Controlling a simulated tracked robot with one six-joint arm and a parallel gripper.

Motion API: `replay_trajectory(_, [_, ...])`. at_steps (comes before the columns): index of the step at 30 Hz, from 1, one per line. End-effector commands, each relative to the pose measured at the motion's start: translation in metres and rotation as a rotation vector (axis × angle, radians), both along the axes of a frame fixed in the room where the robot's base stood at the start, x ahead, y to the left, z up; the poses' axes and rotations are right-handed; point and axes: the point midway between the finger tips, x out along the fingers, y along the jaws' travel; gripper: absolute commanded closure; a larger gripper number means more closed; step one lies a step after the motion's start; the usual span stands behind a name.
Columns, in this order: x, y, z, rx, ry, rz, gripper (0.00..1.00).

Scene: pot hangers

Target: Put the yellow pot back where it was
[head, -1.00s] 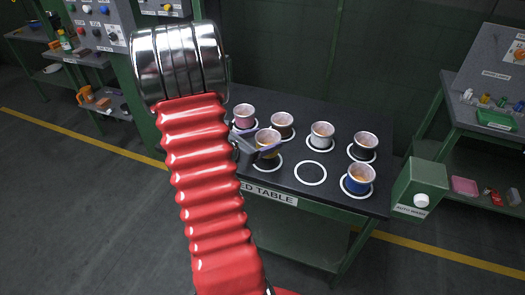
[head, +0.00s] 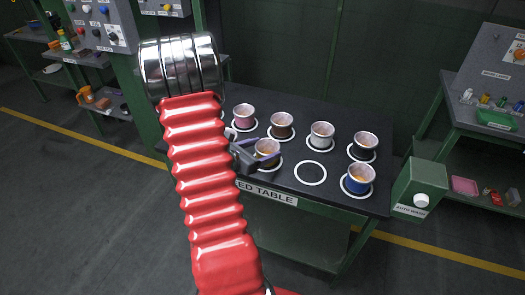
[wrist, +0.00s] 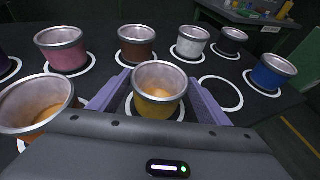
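The yellow pot (head: 266,152) stands upright on a white ring at the front of the dark table, with orange contents. In the wrist view the yellow pot (wrist: 158,106) is between my two purple fingers, with the white ring showing around its base. My gripper (head: 267,147) is low at the pot, one finger on each side. In the wrist view my gripper (wrist: 158,80) is open, with visible gaps between the fingers and the pot. An empty white ring (head: 311,173) lies to the right of the pot.
Pink (head: 244,117), brown (head: 282,125), white (head: 321,135), black (head: 363,146) and blue (head: 358,180) pots stand on rings close by. Another pot (wrist: 35,105) with orange contents is close on the left in the wrist view. A green box (head: 418,188) is beside the table.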

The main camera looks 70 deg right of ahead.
Motion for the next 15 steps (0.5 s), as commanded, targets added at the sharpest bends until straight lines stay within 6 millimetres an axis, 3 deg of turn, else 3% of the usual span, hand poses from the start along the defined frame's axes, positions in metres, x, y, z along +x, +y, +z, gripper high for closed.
replay_trajectory(7, [0.0001, 0.0000, 0.0004, 0.000, 0.000, 0.000, 0.12])
replay_trajectory(15, [0.0002, 0.0000, 0.0008, 0.000, 0.000, 0.000, 0.11])
